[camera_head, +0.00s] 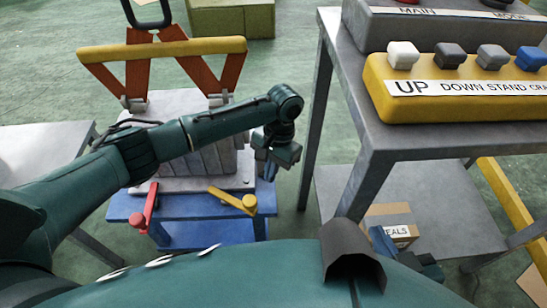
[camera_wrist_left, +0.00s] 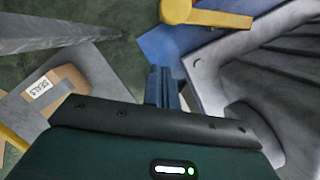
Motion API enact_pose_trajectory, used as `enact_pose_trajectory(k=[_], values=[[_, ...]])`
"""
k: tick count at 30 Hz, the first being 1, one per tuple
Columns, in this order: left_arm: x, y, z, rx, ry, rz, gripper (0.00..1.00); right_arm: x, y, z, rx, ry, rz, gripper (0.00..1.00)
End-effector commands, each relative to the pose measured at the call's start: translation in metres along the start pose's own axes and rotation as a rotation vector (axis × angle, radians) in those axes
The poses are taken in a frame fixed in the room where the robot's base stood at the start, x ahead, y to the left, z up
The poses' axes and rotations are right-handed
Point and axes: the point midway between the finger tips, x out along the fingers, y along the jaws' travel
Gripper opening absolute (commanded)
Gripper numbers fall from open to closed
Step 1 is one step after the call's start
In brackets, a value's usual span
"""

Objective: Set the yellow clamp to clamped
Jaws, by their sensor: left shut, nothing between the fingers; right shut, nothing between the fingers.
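The yellow clamp (camera_head: 233,200) is on the front edge of the blue stand, right of a red clamp (camera_head: 147,208). Its lever runs up and left from a round knob at its right end. It also shows at the top of the left wrist view (camera_wrist_left: 205,14). My left gripper (camera_head: 268,170) is shut and empty, above and to the right of the yellow clamp, apart from it. Its closed fingers show in the left wrist view (camera_wrist_left: 161,75), below the clamp there. My right gripper (camera_head: 380,240) is shut, low at the right, partly hidden by my own body.
The clamps sit by a grey casting (camera_head: 195,160) on a blue stand (camera_head: 205,232). An orange frame with a yellow bar (camera_head: 165,48) stands behind. A grey table (camera_head: 440,145) with a yellow button box (camera_head: 460,95) is right. A cardboard box (camera_head: 392,222) lies on its lower shelf.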

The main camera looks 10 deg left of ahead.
Motion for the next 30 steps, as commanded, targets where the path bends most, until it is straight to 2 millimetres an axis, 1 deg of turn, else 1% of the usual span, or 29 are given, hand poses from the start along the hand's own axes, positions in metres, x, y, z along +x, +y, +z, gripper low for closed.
enact_pose_trajectory(k=[1,3,6,12,25,30], values=[[0.015,-0.001,0.000,-0.001,-0.002,0.000,0.00,0.003,-0.001,0.007,-0.008,-0.005,-0.003,0.00],[0.013,-0.001,0.010,0.000,0.001,-0.001,0.00,0.003,-0.002,0.004,-0.012,-0.010,-0.007,0.00],[0.017,-0.001,0.022,0.001,0.000,0.000,0.00,0.005,-0.001,0.001,-0.014,-0.003,-0.007,0.00],[0.021,0.000,0.036,0.000,0.001,-0.001,0.00,0.005,-0.001,-0.001,-0.015,0.004,-0.007,0.00],[0.021,0.000,0.039,0.000,0.000,0.000,0.00,0.003,-0.002,-0.001,-0.014,0.003,-0.009,0.00],[0.020,-0.005,0.044,0.001,-0.002,0.000,0.00,0.000,-0.001,-0.009,-0.002,0.009,-0.007,0.00]])
